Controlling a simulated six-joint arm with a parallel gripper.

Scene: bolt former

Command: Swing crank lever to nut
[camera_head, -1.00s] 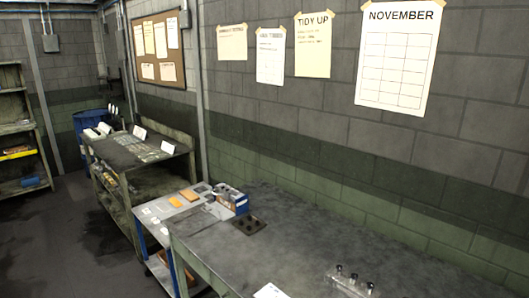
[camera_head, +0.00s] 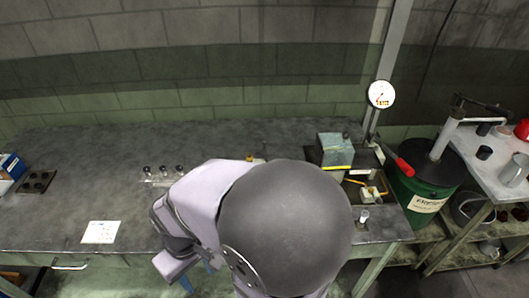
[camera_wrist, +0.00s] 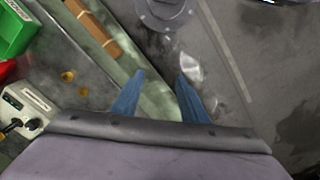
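The lever with a red grip (camera_head: 404,166) sticks out at the right of the bench-end machine, which has a grey-green block (camera_head: 335,150) on top. I take this to be the crank lever. Its selector markings, including any nut mark, are too small to read. My gripper (camera_wrist: 160,76) is open and empty in the wrist view, its two blue fingers spread above the bench edge and floor. It is apart from the lever. In the head view my arm hides most of the gripper.
A round gauge (camera_head: 381,94) is above the machine. A green drum (camera_head: 425,199) and a white side table (camera_head: 490,160) stand right. Small bottles (camera_head: 163,172) and a white sheet (camera_head: 101,232) are on the bench (camera_head: 60,180). A wooden block (camera_wrist: 92,28) shows in the wrist view.

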